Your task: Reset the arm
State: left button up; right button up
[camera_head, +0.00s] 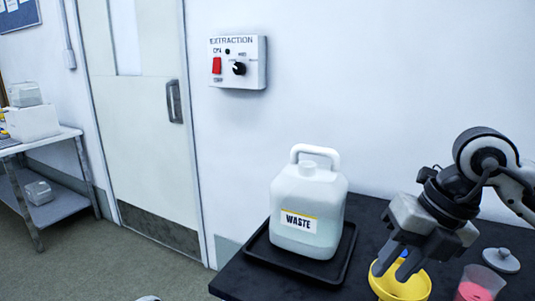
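My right arm comes in from the right edge, and its grey gripper (391,273) points down at the front right of the black table. Its two fingers are apart, with nothing seen held between them. The fingertips overlap a yellow round bowl-like thing (412,288) in the picture. I cannot tell whether they touch it. My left gripper is not in view.
A white jug labelled WASTE (318,205) stands upright in a black tray (290,270). A beaker of pink liquid (478,288) and a grey lid (501,260) are right of the gripper. An extraction switch box (237,63) hangs on the wall. A door (140,120) and shelf (55,205) are left.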

jog(key=s+a+r+m+g+y+p, duration=0.1)
jog(key=s+a+r+y, duration=0.15)
jog(key=a+y, duration=0.6)
jog(key=s+a+r+g+y+p, duration=0.1)
jog(key=s+a+r+y, duration=0.15)
jog(key=a+y, duration=0.65)
jog(key=w+d+f+m+t+h+p, duration=0.1)
jog(key=w+d+f+m+t+h, duration=0.2)
jog(key=f+m+t+h, duration=0.55)
jog(key=w+d+f+m+t+h, duration=0.35)
jog(key=m+t, duration=0.65)
jog(key=m, duration=0.7)
jog(key=s+d+f+m+g+h, duration=0.1)
jog(key=s+f+m+g+h, duration=0.2)
jog(key=s+f, duration=0.2)
jog(key=s+d+f+m+g+h, duration=0.2)
jog(key=s+f, duration=0.4)
jog(key=f, duration=0.6)
jog(key=shift+s+m+g+h+p, duration=0.2)
jog(key=shift+m+g+h+p, duration=0.35)
jog(key=shift+g, duration=0.6)
